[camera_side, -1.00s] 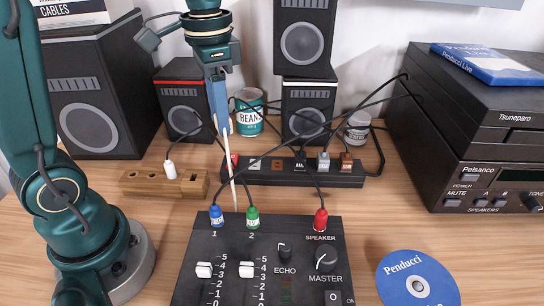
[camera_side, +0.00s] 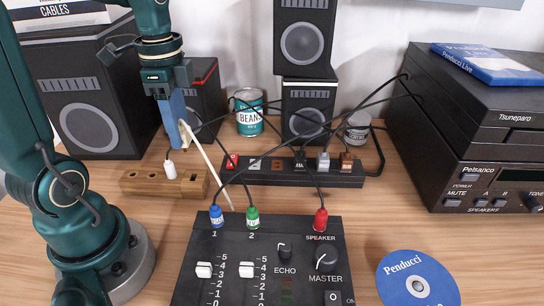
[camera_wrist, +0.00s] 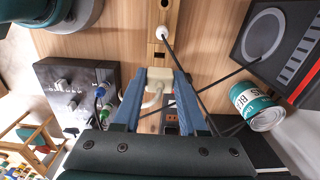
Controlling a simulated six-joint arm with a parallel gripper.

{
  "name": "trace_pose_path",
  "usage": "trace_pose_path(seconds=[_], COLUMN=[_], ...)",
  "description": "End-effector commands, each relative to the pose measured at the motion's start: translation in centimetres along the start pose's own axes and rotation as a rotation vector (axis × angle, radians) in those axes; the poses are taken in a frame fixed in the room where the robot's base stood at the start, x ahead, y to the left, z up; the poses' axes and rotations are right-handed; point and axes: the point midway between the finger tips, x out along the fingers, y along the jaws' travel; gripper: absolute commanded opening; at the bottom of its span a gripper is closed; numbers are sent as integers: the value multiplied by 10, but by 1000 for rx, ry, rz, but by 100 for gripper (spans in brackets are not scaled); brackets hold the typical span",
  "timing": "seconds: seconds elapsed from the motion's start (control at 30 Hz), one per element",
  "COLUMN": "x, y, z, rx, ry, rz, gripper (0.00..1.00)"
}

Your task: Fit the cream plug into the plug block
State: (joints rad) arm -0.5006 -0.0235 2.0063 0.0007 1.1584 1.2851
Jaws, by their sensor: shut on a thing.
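My gripper (camera_wrist: 160,72) is shut on the cream plug (camera_wrist: 158,78), which shows between the two blue fingers in the wrist view. In the side view my gripper (camera_side: 179,142) is above the right half of the wooden plug block (camera_side: 136,184), with the plug mostly hidden by the fingers. A cream cable (camera_side: 210,166) slopes from it down to the mixer. A white plug (camera_side: 170,170) with a black cable stands in the block, and an open hole shows to its right. The block also shows in the wrist view (camera_wrist: 158,60), ahead of the fingertips.
A power strip (camera_side: 262,173) with several plugs lies right of the block. The black mixer (camera_side: 200,290) is in front. Speakers (camera_side: 95,110) and a bean can (camera_side: 250,113) stand behind. Black cables cross near the gripper.

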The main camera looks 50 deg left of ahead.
Motion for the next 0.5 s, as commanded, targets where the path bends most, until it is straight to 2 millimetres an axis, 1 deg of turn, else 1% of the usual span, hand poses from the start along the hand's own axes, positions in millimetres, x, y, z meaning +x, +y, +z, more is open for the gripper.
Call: trace_pose_path(seconds=[0.17, 0.5], x=[6, 36], y=[0, 1], z=[0, 0], rx=[0, 0], ry=[-1, -2], rz=[3, 6], gripper=[0, 0])
